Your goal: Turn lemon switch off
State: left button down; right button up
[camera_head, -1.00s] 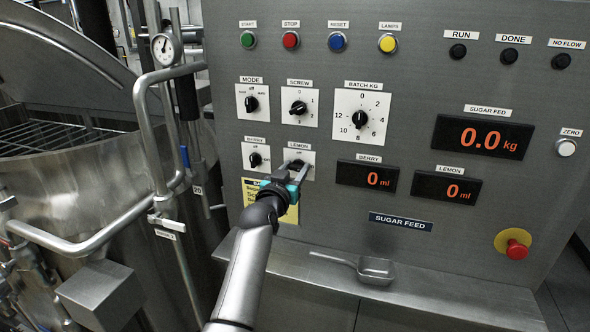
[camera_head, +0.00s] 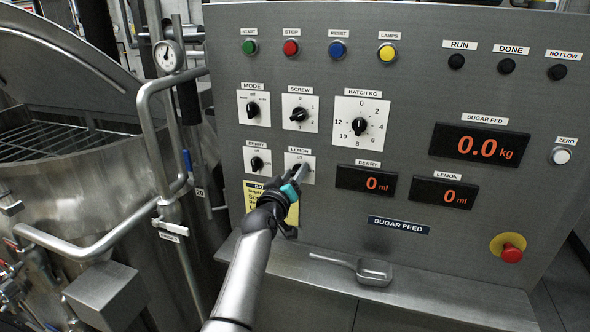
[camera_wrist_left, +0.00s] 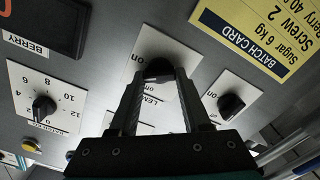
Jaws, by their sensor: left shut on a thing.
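The lemon switch is a black knob on a white plate (camera_head: 306,160) under the LEMON label, in the lower row of the panel. My left gripper (camera_head: 301,170) reaches it from below and covers most of the knob in the head view. In the left wrist view the black lemon knob (camera_wrist_left: 159,68) sits between the two fingertips (camera_wrist_left: 160,76), and the gripper is shut on it. The plate shows "on" marks there. The knob's exact pointing direction is hard to tell. My right gripper is not in view.
The berry switch (camera_head: 257,163) is close on the left, with a yellow batch card (camera_head: 254,193) below. The batch dial (camera_head: 361,122) and the lemon display (camera_head: 444,193) are to the right. A metal scoop (camera_head: 374,271) lies on the ledge below.

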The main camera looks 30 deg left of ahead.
pick_arm(q)
jog(key=n+p, duration=0.1)
jog(key=n, duration=0.4)
jog(key=n+p, duration=0.1)
jog(key=n, duration=0.5)
jog(key=shift+a+f, duration=0.1)
jog(key=shift+f, duration=0.1)
jog(key=shift+n, duration=0.4)
jog(key=shift+c, duration=1.8)
grip_release()
jog(key=shift+s, duration=0.1)
jog(key=p+v, duration=0.1)
jog(key=v, duration=1.4)
